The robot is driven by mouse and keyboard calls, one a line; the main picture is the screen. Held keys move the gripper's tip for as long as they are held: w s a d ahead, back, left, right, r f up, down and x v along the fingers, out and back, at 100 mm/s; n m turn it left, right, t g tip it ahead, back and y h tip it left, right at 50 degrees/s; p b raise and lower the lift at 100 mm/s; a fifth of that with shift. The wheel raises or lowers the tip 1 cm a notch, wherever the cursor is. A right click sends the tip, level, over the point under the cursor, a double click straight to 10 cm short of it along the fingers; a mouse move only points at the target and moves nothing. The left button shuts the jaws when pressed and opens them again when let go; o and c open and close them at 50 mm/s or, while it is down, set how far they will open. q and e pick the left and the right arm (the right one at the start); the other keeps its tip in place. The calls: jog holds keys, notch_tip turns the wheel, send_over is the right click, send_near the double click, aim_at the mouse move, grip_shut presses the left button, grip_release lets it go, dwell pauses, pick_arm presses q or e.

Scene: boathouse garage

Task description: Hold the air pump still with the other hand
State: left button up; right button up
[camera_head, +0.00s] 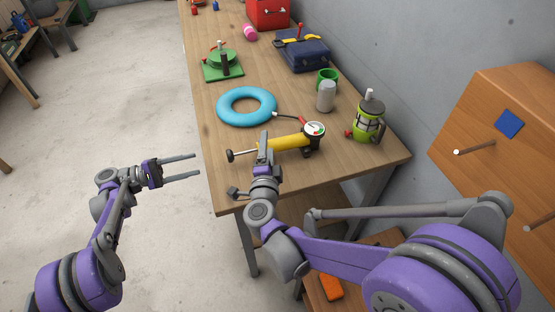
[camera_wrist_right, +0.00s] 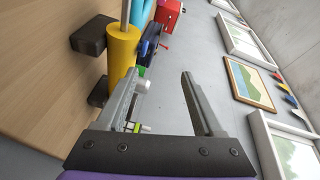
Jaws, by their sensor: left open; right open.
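The air pump (camera_head: 288,142) lies on its side on the wooden table, with a yellow barrel, a dark handle on a rod at its left end and a white gauge on top. A hose runs from it towards a blue ring (camera_head: 265,94). My right gripper (camera_head: 264,146) is open at the pump's handle side and hides part of it. In the right wrist view the yellow barrel (camera_wrist_right: 122,50) is beside the left finger of the right gripper (camera_wrist_right: 162,85), not between the fingers; contact cannot be told. My left gripper (camera_head: 180,167) is open and empty, off the table's left edge.
A grey can (camera_head: 325,96), a green mug (camera_head: 327,76) and a green lantern (camera_head: 368,118) stand beyond the pump. A green clamp-like device (camera_head: 222,65), a dark blue toolbox (camera_head: 300,52) and a red box (camera_head: 268,12) are further back.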

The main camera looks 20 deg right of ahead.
aim_at(286, 139)
jog(key=f+m+g+h, duration=0.1)
jog(key=d+f+m, duration=0.1)
jog(key=f, duration=0.1)
jog(key=s+d+f+m+g+h, duration=0.1)
jog(key=shift+d+f+m+g+h, duration=0.15)
jog(key=shift+f+m+g+h, duration=0.15)
jog(key=shift+m, duration=0.1)
jog(key=shift+d+f, duration=0.2)
jog(key=x, duration=1)
jog(key=shift+w+d+f, duration=0.1)
jog(key=shift+d+f, duration=0.05)
jog(key=shift+d, duration=0.05)
grip_shut()
